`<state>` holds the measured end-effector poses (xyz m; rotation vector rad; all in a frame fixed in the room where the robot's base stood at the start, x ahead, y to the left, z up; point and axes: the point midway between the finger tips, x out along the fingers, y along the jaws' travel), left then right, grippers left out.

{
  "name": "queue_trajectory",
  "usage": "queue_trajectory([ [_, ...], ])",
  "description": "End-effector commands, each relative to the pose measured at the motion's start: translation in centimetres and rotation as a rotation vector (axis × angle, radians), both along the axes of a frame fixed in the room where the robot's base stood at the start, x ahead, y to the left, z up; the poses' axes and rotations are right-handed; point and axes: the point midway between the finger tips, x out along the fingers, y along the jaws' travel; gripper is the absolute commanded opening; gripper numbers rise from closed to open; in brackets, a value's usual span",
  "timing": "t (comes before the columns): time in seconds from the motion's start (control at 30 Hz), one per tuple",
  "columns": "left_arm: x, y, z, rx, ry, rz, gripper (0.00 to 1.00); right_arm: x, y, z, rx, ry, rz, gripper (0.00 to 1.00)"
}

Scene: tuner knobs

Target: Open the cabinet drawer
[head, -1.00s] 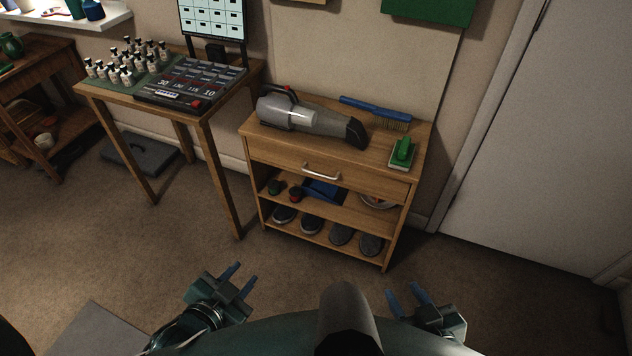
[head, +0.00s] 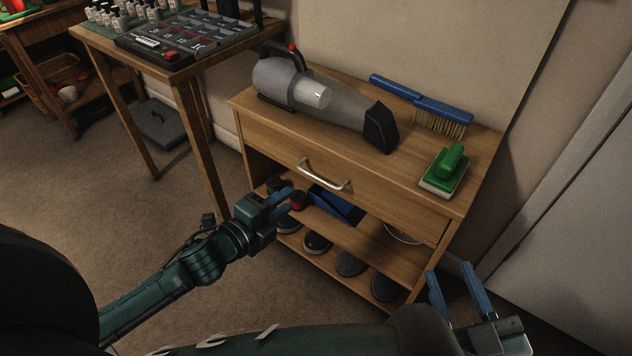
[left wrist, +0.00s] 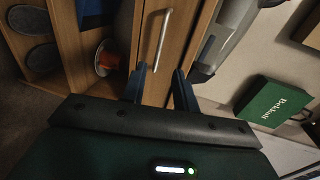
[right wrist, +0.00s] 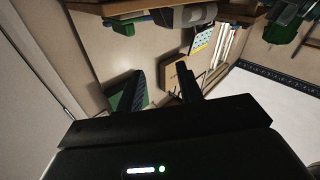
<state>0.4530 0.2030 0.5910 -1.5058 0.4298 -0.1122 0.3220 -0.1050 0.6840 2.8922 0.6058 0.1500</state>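The wooden cabinet (head: 270,158) has a drawer (head: 375,194) under its top, and the drawer is shut flush. A silver bar handle (head: 324,176) is on the drawer front; it also shows in the left wrist view (left wrist: 162,40), just beyond the fingers. My left gripper (head: 285,201) is open and empty, in front of the cabinet, a little below and left of the handle. In the left wrist view its fingers (left wrist: 159,84) point at the drawer front, apart from the handle. My right gripper (head: 452,282) is open and empty near the cabinet's lower right corner.
A grey handheld vacuum (head: 330,100), a blue brush (head: 425,105) and a green-handled scrubber (head: 446,170) lie on the cabinet top.

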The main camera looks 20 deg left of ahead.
Motion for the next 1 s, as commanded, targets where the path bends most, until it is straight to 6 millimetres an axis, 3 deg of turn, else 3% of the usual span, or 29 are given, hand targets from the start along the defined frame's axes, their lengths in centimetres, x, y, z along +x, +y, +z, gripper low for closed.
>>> queue_trajectory([
  [0.3,5.9,-2.1,-1.4,-0.002,-0.004,0.001,0.30,-0.3,0.6,-0.3,0.019,-0.080,0.032,0.36],
  [0.5,8.7,-3.1,-2.1,-0.003,-0.001,0.002,0.30,-0.1,0.7,-0.2,0.047,-0.081,0.037,0.36],
  [0.7,9.9,-3.6,-2.3,-0.004,0.001,0.001,0.30,0.0,0.8,-0.1,0.058,-0.082,0.039,0.36],
  [1.0,10.0,-3.7,-2.3,-0.003,0.002,0.001,0.29,0.0,0.8,-0.1,0.060,-0.081,0.040,0.36],
])
